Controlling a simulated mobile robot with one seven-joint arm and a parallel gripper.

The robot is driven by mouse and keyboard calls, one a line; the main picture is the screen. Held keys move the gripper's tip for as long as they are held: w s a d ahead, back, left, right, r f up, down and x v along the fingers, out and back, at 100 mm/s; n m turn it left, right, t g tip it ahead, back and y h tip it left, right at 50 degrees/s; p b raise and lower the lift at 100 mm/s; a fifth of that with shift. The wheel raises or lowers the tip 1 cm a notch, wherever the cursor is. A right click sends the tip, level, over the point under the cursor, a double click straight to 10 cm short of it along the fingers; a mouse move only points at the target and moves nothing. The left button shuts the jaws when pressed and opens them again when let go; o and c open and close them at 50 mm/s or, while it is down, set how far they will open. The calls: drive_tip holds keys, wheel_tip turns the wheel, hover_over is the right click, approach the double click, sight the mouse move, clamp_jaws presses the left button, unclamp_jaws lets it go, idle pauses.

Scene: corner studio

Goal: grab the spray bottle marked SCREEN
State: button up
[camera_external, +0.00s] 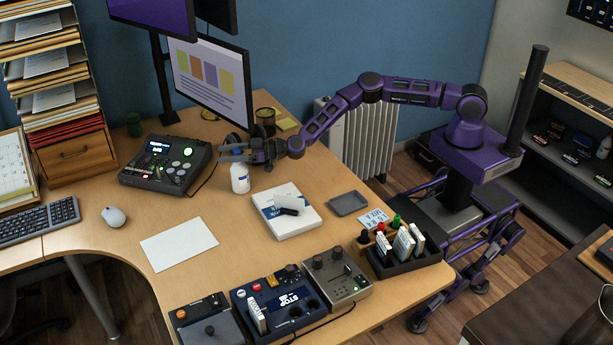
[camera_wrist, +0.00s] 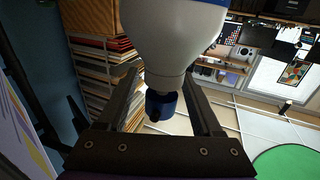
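A white bottle (camera_external: 240,179) stands upright on the desk, right of the black console. Its top is partly covered by my gripper (camera_external: 234,152) in the external view. No wording on it is readable, so I cannot tell whether it says SCREEN. In the wrist view the bottle (camera_wrist: 172,40) appears upside down, with a white body, a blue band at the picture's top edge and a dark blue cap. My gripper (camera_wrist: 160,85) has its two dark fingers spread on either side of the neck and cap. Gaps show on both sides of the cap.
A black console (camera_external: 166,162) is left of the bottle and a monitor (camera_external: 211,78) stands behind. A white box (camera_external: 287,218) is in front to the right, a dark cup (camera_external: 265,119) behind. A blank paper sheet (camera_external: 179,244) lies at front left, with open desk around it.

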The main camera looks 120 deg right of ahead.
clamp_jaws()
drive_tip(key=shift+r, duration=0.1)
idle(1.1)
